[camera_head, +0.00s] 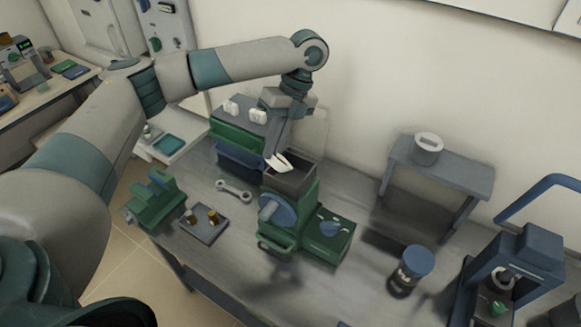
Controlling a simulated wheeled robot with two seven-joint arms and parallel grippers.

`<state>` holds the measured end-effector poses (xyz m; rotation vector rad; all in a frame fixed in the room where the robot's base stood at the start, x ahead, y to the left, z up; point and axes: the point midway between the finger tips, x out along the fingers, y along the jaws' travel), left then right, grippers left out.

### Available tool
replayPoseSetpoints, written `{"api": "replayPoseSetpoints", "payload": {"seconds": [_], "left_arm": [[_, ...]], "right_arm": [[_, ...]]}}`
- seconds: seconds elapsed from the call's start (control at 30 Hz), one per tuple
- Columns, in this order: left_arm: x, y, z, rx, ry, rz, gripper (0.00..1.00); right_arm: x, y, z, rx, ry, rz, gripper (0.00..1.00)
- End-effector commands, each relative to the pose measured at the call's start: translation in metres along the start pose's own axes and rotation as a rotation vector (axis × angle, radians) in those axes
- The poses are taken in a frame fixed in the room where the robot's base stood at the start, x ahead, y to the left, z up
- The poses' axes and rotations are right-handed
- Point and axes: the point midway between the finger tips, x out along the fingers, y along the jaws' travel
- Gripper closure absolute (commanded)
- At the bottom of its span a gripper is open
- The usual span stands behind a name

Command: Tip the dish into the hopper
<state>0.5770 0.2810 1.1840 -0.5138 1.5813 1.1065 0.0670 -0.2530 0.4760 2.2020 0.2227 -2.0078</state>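A small white dish (278,162) is tilted at the tips of my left gripper (275,152). The gripper points down and appears shut on the dish. The dish is over the back left part of the dark, open-topped hopper (292,184). The hopper sits on top of a green machine (309,232) with a blue-grey round disc at its front. The hopper's inside is too dark and small for me to tell what it holds. My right gripper is not in view.
A wrench (234,190) and a small tray (204,226) with brass-coloured pieces lie left of the machine, near a green vise (153,198). A grey stand (443,166), a blue-lidded jar (411,268) and a blue press (516,270) stand to the right. Blue and green bins are behind.

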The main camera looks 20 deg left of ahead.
Motion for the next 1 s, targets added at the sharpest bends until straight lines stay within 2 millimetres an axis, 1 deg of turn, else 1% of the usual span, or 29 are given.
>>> {"api": "replayPoseSetpoints", "payload": {"seconds": [0.13,0.57,1.0], "left_arm": [[-0.004,-0.002,0.000,-0.001,-0.001,0.037,1.00],[-0.005,-0.004,0.000,0.000,-0.002,0.053,1.00],[-0.013,-0.012,0.000,0.001,-0.003,0.180,1.00]], "right_arm": [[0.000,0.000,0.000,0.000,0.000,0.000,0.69],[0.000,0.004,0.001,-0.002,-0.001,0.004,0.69],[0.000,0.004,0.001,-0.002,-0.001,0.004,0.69]]}}
